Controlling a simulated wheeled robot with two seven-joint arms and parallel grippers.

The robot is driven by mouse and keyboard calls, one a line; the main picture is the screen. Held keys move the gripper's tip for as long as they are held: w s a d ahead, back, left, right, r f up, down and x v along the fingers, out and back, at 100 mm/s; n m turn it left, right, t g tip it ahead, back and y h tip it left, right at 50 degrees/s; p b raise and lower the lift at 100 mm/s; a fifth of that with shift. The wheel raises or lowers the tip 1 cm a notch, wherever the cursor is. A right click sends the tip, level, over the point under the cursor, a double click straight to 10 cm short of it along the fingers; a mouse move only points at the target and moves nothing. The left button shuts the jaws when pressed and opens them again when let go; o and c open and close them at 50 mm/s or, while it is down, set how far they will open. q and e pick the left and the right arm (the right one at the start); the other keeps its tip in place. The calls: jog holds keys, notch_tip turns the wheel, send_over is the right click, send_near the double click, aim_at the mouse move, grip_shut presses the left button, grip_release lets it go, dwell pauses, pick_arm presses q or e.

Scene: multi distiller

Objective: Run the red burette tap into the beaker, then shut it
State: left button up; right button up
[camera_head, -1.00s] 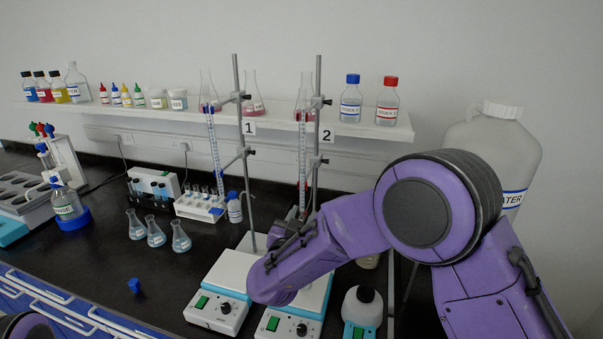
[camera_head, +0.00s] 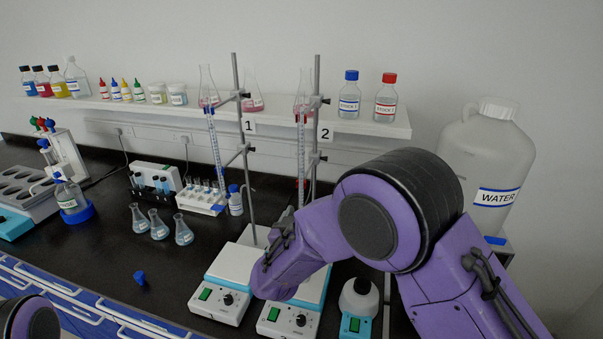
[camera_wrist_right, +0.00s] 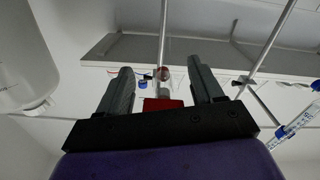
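The red-marked burette (camera_head: 301,150) stands upright, clamped to the rod beside the number 2 sign. Its lower end is partly hidden by my right arm. In the right wrist view, my right gripper (camera_wrist_right: 162,80) has its fingers spread, with a red piece (camera_wrist_right: 163,104), apparently the tap, between them near the palm. Gaps show on both sides of it. In the head view the right gripper is hidden behind my purple forearm. I cannot make out the beaker; the arm covers much of the right stirrer plate (camera_head: 287,318). My left gripper is out of view.
A second burette (camera_head: 214,140) with blue marks stands left, by a left stirrer plate (camera_head: 220,302). Flasks (camera_head: 159,228) stand on the dark bench. A large water container (camera_head: 487,160) is right of my arm. The shelf (camera_head: 330,128) runs behind the rods.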

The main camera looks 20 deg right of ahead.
aim_at(301, 206)
notch_tip(301, 206, up, 3)
jog(key=shift+r+b, duration=0.15)
jog(key=shift+b, duration=0.45)
jog(key=s+a+r+b, duration=0.2)
jog(key=s+a+r, duration=0.2)
jog(key=s+r, duration=0.5)
jog(key=s, duration=0.4)
jog(key=shift+s+r, duration=0.25)
jog(key=shift+r, duration=0.1)
